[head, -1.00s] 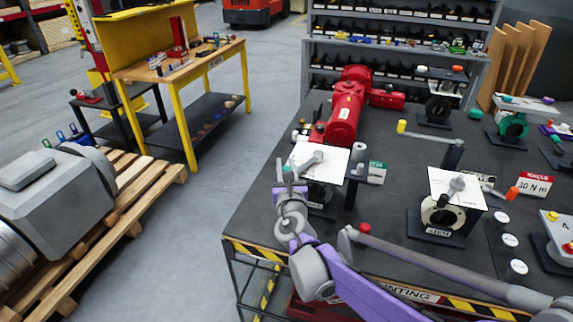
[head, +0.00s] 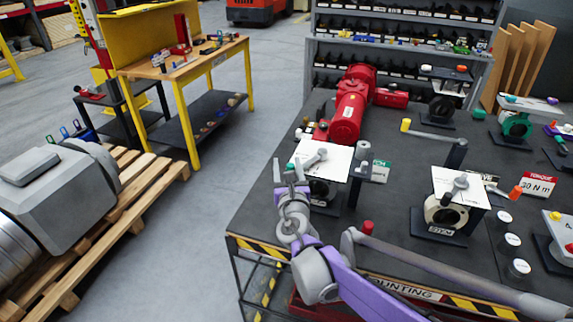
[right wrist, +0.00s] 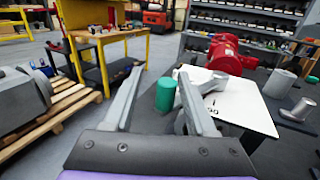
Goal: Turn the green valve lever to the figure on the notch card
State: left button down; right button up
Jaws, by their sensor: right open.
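The green-tipped valve lever (head: 316,158) is grey and lies across a white dial plate (head: 335,162) on a dark valve stand at the table's near left. Its green knob (right wrist: 166,95) points to the left, off the plate's edge. My right gripper (head: 288,170) is open at the knob. In the right wrist view its two fingers (right wrist: 158,85) stand apart, with the knob seen between them, nearer the right finger; contact cannot be told. A small green and white card (head: 378,172) stands right of the valve; its figure is too small to read. My left gripper is not in view.
A red motor unit (head: 350,105) stands behind the valve. A grey post (head: 363,151) rises right of the plate. Another dial valve, with an orange-tipped lever (head: 461,183), and a red-topped torque card (head: 538,186) stand to the right. Open floor lies left of the table.

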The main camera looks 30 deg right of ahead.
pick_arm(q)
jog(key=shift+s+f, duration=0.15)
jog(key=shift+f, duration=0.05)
pick_arm(e)
jog(key=v, duration=1)
